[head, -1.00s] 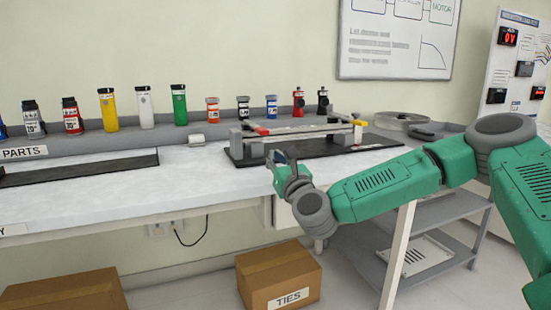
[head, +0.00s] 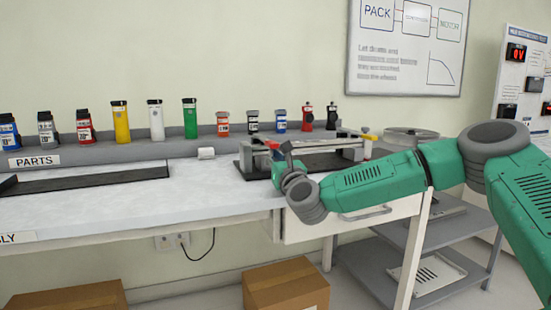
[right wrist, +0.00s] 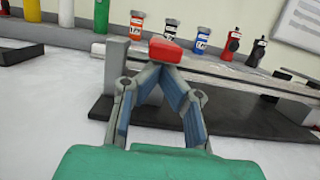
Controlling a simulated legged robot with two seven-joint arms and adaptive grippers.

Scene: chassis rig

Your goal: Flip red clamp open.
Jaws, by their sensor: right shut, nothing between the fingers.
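The red clamp (head: 272,144) is a small red handle at the left end of the chassis rig (head: 310,148) on the bench. In the right wrist view the red clamp (right wrist: 165,52) sits just beyond my fingertips, and its lower edge is partly hidden by them. My right gripper (head: 286,157) is in front of the rig's left end, close to the clamp. In the right wrist view my right gripper (right wrist: 155,72) is shut, fingertips together and empty. I cannot tell whether the fingertips touch the clamp. My left gripper is out of view.
A yellow-ended part (head: 369,137) is at the rig's right end. Several coloured bottles stand on the ledge behind, including a green one (head: 190,118). The bench top (head: 150,205) left of the rig is mostly clear. A drawer (head: 335,222) hangs below my right arm.

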